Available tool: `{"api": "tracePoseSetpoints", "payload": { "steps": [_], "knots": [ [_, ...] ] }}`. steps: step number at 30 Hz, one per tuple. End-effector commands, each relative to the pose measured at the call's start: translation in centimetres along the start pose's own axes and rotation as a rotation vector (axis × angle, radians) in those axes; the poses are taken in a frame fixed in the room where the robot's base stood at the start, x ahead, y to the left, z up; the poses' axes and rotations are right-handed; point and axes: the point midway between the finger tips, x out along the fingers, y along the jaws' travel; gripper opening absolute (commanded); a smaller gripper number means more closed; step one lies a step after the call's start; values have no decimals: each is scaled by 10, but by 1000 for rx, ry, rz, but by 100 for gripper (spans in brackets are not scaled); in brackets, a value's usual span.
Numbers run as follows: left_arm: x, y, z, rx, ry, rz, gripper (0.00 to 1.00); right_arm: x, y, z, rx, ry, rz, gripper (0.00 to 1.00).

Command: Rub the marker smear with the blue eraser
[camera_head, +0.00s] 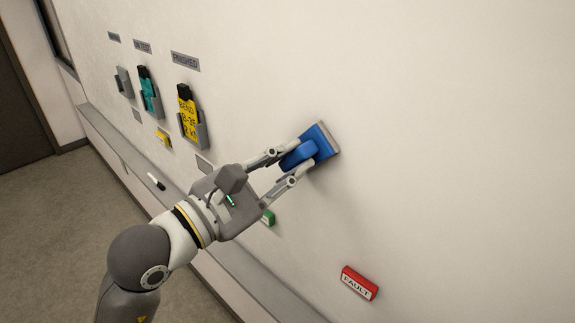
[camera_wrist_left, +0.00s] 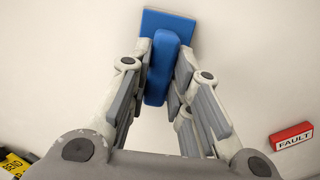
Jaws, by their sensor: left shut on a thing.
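The blue eraser (camera_head: 321,139) is at the white wall board, its flat pad against or very near the surface. My left gripper (camera_head: 291,163) is shut on the eraser's raised blue handle. In the left wrist view the eraser (camera_wrist_left: 165,55) sits between the two fingers of my left gripper (camera_wrist_left: 160,80), with its pad beyond them. I see no marker smear in either view; it may be hidden behind the eraser or gripper. My right gripper is not in view.
A red FAULT block (camera_head: 359,282) is on the board at lower right. Holders with a yellow card (camera_head: 188,117) and a teal card (camera_head: 147,92) are at left. A ledge (camera_head: 240,262) runs below, with a marker (camera_head: 156,181). The board's upper right is clear.

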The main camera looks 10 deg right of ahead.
Motion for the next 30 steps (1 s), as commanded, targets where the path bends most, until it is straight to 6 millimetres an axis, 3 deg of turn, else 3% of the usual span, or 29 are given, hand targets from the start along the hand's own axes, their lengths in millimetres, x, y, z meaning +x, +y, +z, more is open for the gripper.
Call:
{"api": "tracePoseSetpoints", "payload": {
  "steps": [6, 30],
  "knots": [
    [-2, 15, -16, 3, 3, 2, 0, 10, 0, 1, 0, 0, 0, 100],
    [-2, 49, -45, 1, 3, 2, 0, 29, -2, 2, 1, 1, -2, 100]
  ]
}}
